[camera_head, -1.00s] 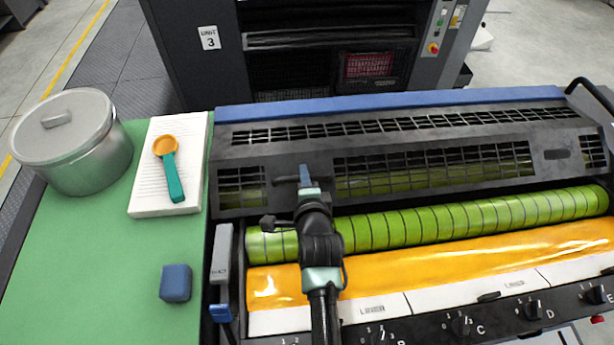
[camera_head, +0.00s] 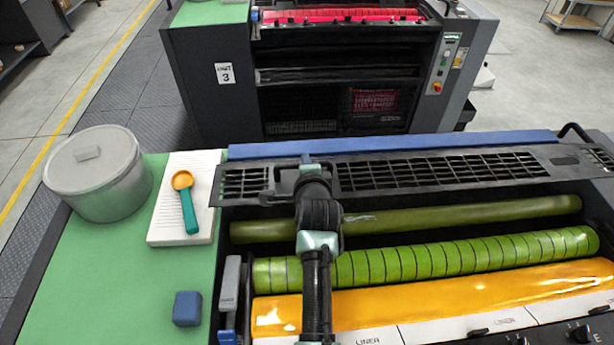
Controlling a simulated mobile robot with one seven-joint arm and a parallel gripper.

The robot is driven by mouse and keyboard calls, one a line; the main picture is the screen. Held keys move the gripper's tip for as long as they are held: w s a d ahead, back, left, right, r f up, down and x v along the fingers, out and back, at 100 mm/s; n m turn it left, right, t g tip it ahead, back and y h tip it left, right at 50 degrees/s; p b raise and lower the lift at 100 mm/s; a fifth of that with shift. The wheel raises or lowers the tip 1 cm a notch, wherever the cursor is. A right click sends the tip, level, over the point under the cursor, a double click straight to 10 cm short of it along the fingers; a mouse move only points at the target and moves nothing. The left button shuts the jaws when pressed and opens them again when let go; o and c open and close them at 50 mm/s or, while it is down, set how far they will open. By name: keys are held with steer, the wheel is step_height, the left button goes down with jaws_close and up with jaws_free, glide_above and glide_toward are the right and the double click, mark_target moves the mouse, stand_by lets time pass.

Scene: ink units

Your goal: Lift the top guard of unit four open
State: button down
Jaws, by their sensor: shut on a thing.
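The top guard (camera_head: 440,171) of the near unit is a black panel with grille slots. It is tilted up, its front edge clear of the rollers below. My gripper (camera_head: 306,164) is at the guard's left part, shut on its dark handle (camera_head: 278,174); the wrist hides much of the grip. A plain olive roller (camera_head: 470,214) shows beneath the guard. A green roller with dark rings (camera_head: 440,259) lies in front of it, then the orange ink tray (camera_head: 450,294). No unit number shows on this near unit.
A green side top (camera_head: 120,280) at left holds a lidded metal pot (camera_head: 98,178), a paper stack (camera_head: 180,238) with an orange-and-teal scoop (camera_head: 187,205), and a blue block (camera_head: 187,308). A blue bar (camera_head: 400,146) runs behind the guard. Unit 3 (camera_head: 205,100) stands beyond.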

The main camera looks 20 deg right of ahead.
steer(key=shift+w+r, duration=0.3)
steer(key=shift+r, duration=0.05)
steer(key=shift+d, duration=0.1)
steer(key=c, duration=1.1)
jaws_free()
steer(key=shift+s, duration=0.1)
steer(key=shift+s+r, duration=0.1)
steer(key=shift+s, duration=0.25)
steer(key=b+v, duration=0.2)
steer(key=v, duration=1)
steer(key=shift+a+r+b, duration=0.1)
steer(key=shift+a+b, duration=0.1)
steer(key=shift+b, duration=0.2)
